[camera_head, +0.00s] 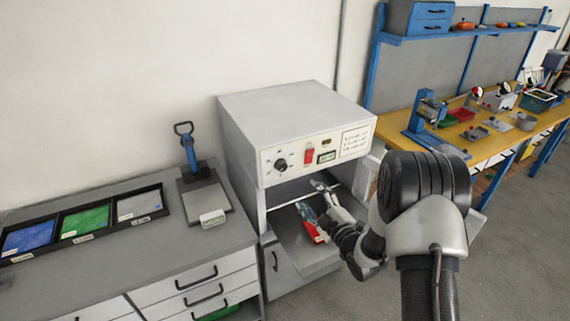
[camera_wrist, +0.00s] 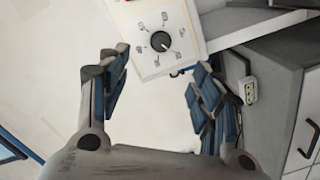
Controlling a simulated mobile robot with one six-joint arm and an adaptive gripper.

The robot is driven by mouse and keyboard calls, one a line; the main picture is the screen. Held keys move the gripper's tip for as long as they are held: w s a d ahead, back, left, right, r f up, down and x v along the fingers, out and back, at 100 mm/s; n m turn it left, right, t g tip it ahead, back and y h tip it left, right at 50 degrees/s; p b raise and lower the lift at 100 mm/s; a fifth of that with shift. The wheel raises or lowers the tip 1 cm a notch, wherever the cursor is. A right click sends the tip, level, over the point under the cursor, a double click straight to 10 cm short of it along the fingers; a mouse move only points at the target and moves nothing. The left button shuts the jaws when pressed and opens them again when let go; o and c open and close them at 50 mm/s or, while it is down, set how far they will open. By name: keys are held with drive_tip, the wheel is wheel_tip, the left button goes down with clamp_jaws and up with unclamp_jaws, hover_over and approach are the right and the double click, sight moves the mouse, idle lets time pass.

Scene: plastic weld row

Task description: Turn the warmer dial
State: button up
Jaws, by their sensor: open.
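The warmer (camera_head: 295,105) is a light grey box with a front panel. Its dial (camera_head: 281,164) is a round black knob at the left of the panel, ringed by small marks. The dial also shows in the wrist view (camera_wrist: 161,41), on the cream panel beyond the fingertips. My gripper (camera_head: 322,187) is in front of the open bay below the panel, lower and to the right of the dial. In the wrist view my gripper (camera_wrist: 160,68) has its blue-padded fingers spread wide, with nothing between them. The fingers are apart from the dial. I cannot tell the dial's exact setting.
A red switch (camera_head: 309,155) and a small display (camera_head: 327,157) sit right of the dial. A red and blue item (camera_head: 310,222) is by the grey shelf (camera_head: 298,250). A grey cabinet (camera_head: 100,250) stands left, and a yellow bench (camera_head: 480,145) stands right.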

drive_tip(key=b, duration=0.3)
approach(283, 168)
drive_tip(key=shift+y, duration=0.4)
drive_tip(key=x, duration=0.9)
drive_tip(key=shift+w+d+f, duration=0.15)
drive_tip(key=shift+w+f, duration=0.05)
drive_tip(key=shift+c, duration=0.3)
drive_tip(key=c, duration=1)
